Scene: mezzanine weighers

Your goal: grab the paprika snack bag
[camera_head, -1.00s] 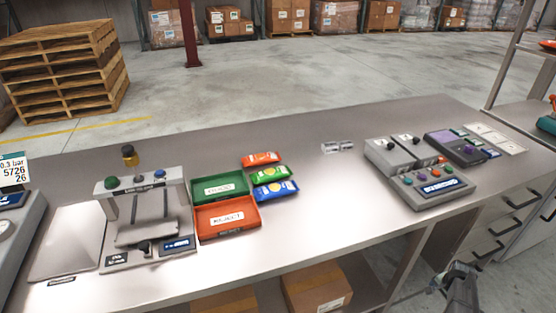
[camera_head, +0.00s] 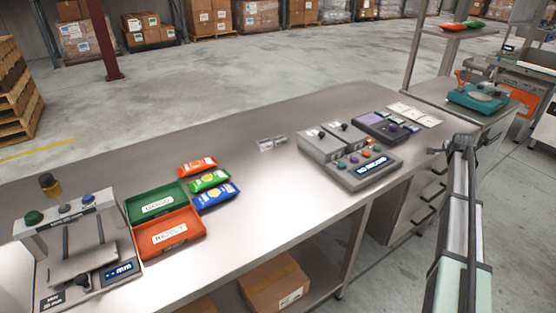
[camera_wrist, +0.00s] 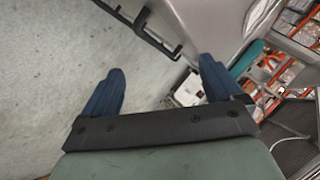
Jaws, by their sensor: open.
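Three snack bags lie in a row on the bench in the head view: a red-orange bag (camera_head: 197,166), a green bag (camera_head: 209,181) and a blue bag (camera_head: 215,196). Their print is too small to read, so I cannot tell which is paprika. A red bag (camera_head: 452,27) and a green bag (camera_head: 474,24) also lie on a raised shelf at the upper right. My gripper (camera_wrist: 160,85) is open and empty in the wrist view, its two blue fingers wide apart. It is off the bench's right side, far from the three bags.
A green tray (camera_head: 133,212) and a red reject tray (camera_head: 139,243) stand left of the bags. A weigher (camera_head: 82,265) is at the left. A grey button console (camera_head: 350,181) stands near the bench's right end.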

